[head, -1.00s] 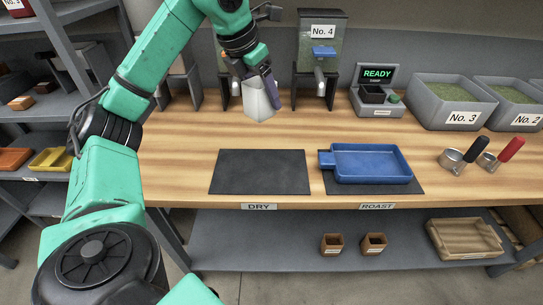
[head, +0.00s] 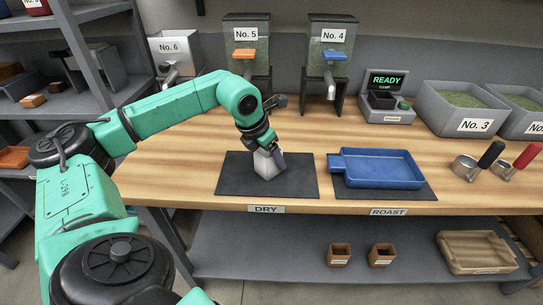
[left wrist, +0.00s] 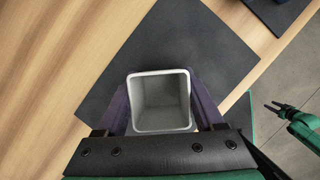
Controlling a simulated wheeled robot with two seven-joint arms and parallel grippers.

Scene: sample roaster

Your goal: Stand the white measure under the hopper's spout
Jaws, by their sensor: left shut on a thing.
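The white measure (head: 264,167) is a square, open-topped cup over the black DRY mat (head: 236,177). I cannot tell whether its base touches the mat. My left gripper (head: 271,156) is shut on it, with fingers on two opposite sides. In the left wrist view the measure (left wrist: 160,101) looks empty. Hoppers No. 6 (head: 173,47), No. 5 (head: 246,57) and No. 4 (head: 333,57) stand at the back with spouts; the No. 4 spout (head: 330,90) is clear to see. My right gripper (left wrist: 273,107) shows small in the left wrist view, its fingers apart and empty.
A blue tray (head: 379,168) lies on the ROAST mat (head: 427,194), right of the DRY mat. A scale reading READY (head: 387,80), bin No. 3 (head: 475,124) and two handled scoops (head: 468,165) are farther right. The wood between the mats and hoppers is clear.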

